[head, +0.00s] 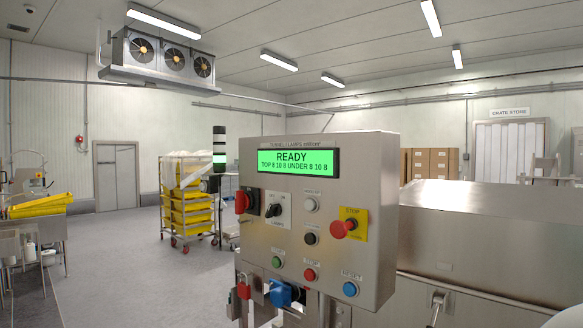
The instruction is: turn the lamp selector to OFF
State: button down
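The lamp selector (274,211) is a small black knob on a pale plate, on the front of a steel control box (375,262). The lettering under it seems to read LAMPS. The knob looks turned off the vertical, but its exact position is too small to read. The green display (292,162) above it reads READY, TOP 8 10 8 UNDER 8 10 8. My gripper is not in view.
Left of the selector is a red rotary switch (243,202); right are a red STOP mushroom (343,229) and several push buttons. A blue plug (285,293) juts below the box. A steel machine housing (490,240) stands right. Floor at left is open.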

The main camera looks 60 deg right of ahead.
aim_at(274, 209)
jog(key=z, duration=1.3)
